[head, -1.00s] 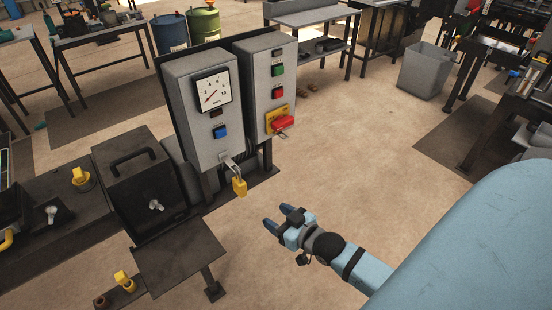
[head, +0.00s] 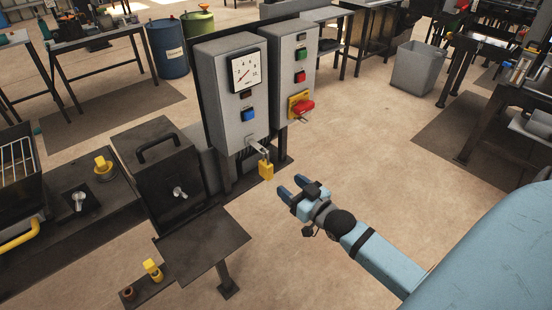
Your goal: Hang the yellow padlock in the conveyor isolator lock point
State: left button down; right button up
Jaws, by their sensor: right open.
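The yellow padlock (head: 266,171) hangs by its shackle from a metal hasp (head: 259,147) at the bottom of the grey gauge cabinet (head: 231,98). The cabinet beside it (head: 292,72) carries a red rotary handle on a yellow plate (head: 301,105), which looks like an isolator switch. My right gripper (head: 290,189) is open and empty, a little right of and below the padlock, with clear space between them. Its blue fingers point left toward the padlock. My left gripper is not in view.
A dark box with a handle (head: 158,165) and a small dark table (head: 203,243) stand left of the padlock. Another yellow item (head: 152,270) stands on a low ledge. A grey bin (head: 417,68) stands at back right. The floor right of the cabinets is open.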

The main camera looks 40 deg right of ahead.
aim_at(262, 163)
jog(key=w, duration=0.8)
jog(key=w+a, duration=0.1)
jog(key=w, duration=0.3)
jog(key=shift+w, duration=0.2)
grip_shut()
jog(key=shift+r, duration=0.1)
